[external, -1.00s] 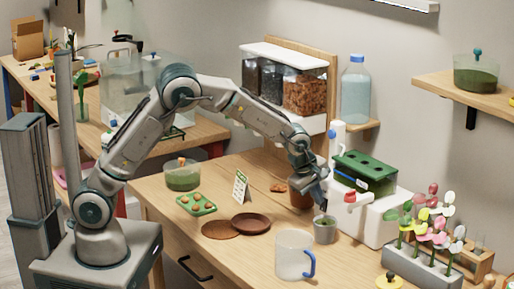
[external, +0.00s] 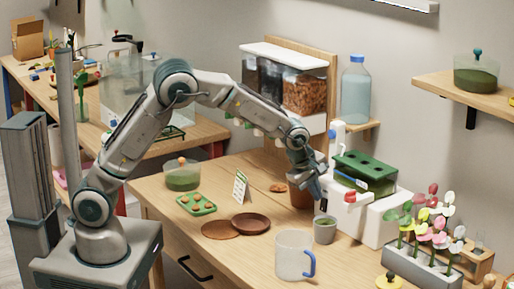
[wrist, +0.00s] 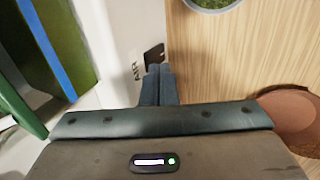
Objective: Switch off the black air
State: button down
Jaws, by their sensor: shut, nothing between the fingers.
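The black air switch (wrist: 154,54) is a small dark square on the white unit (wrist: 112,28) in the wrist view, with printed letters beside it that look like "AIR". My gripper (wrist: 158,70) is shut and empty. Its fingertips overlap the near edge of the switch in the wrist view; I cannot tell whether they touch it. In the external view my gripper (external: 318,194) hangs at the left side of the white unit (external: 376,222), and the switch is hidden there.
A red knob (external: 350,197) sits on the unit's front, with a green tray (external: 365,168) on top. A clear jug (external: 293,256) stands in front.

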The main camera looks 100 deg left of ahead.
jog(key=b+v, duration=0.1)
jog(key=v, duration=1)
jog(key=shift+r, duration=0.2)
jog(key=shift+s+d, duration=0.15)
jog(key=shift+d, duration=0.05)
jog(key=s+d+f+m+h, duration=0.2)
jog(key=s+d+m+h, duration=0.1)
jog(key=s+d+m, duration=2.1)
jog(key=s+m, duration=0.3)
jog(key=shift+s+g+h, duration=0.25)
jog(key=shift+g+h, duration=0.05)
jog(key=c, duration=2.1)
grip_release()
jog(key=shift+c, duration=0.2)
